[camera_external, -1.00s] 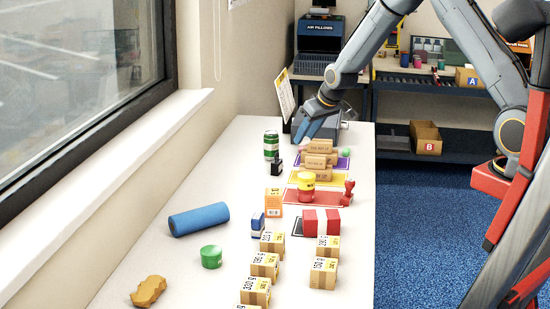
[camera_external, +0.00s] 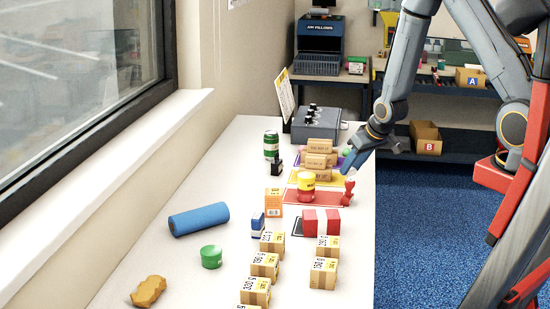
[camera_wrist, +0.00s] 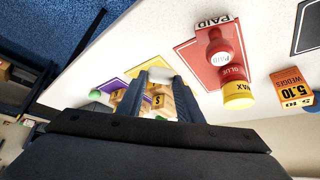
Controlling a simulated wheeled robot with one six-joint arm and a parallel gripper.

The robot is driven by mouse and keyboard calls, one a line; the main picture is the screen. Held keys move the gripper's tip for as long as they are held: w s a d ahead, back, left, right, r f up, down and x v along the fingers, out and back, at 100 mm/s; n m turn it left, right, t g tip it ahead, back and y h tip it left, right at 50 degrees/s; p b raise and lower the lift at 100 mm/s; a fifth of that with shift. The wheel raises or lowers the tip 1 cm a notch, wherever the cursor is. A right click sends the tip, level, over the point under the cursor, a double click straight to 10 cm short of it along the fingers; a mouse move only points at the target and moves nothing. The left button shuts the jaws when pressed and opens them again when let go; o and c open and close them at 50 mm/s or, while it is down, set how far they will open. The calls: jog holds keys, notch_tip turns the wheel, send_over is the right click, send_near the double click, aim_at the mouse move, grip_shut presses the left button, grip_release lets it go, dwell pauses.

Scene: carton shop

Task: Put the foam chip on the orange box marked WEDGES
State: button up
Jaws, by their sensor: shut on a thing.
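The orange box marked WEDGES (camera_external: 275,203) stands on the white table, beside the red mat. It also shows at the right of the wrist view (camera_wrist: 291,92), its label facing the camera. My gripper (camera_external: 349,163) hangs near the table's right edge, to the right of and farther back than the box. In the wrist view my gripper (camera_wrist: 159,82) is shut on a small whitish piece, the foam chip (camera_wrist: 160,74), at its fingertips. In the external view I cannot make out the chip.
A yellow-and-red glue wax tub (camera_external: 306,184) and red stamp (camera_external: 348,190) stand between my gripper and the box. The table's left side has free room.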

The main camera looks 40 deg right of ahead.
jog(key=w+a+r+n+y+p, duration=0.1)
jog(key=a+r+p, duration=0.15)
jog(key=a, duration=0.35)
jog(key=w+a+r+n+p, duration=0.1)
jog(key=a+r, duration=0.3)
jog(key=a, duration=0.2)
notch_tip(320, 180, up, 6)
jog(key=f+n+y+p, duration=0.1)
jog(key=n+p, duration=0.1)
jog(key=n, duration=0.1)
send_over(269, 190)
jog(key=s, duration=0.3)
jog(key=shift+g, duration=0.3)
jog(key=f+b, duration=0.2)
jog(key=f, duration=0.1)
jog(key=f+b, duration=0.6)
jog(key=shift+w+d+f, duration=0.1)
jog(key=shift+w+d, duration=0.15)
jog(key=shift+d, duration=0.15)
jog(key=shift+f+b, duration=0.2)
jog(key=shift+b, duration=0.15)
jog(key=o, duration=1)
jog(key=shift+r, duration=0.1)
jog(key=p+v, duration=0.5)
jog(key=v, duration=0.7)
jog(key=shift+d+p, duration=0.15)
jog(key=shift+p, duration=0.25)
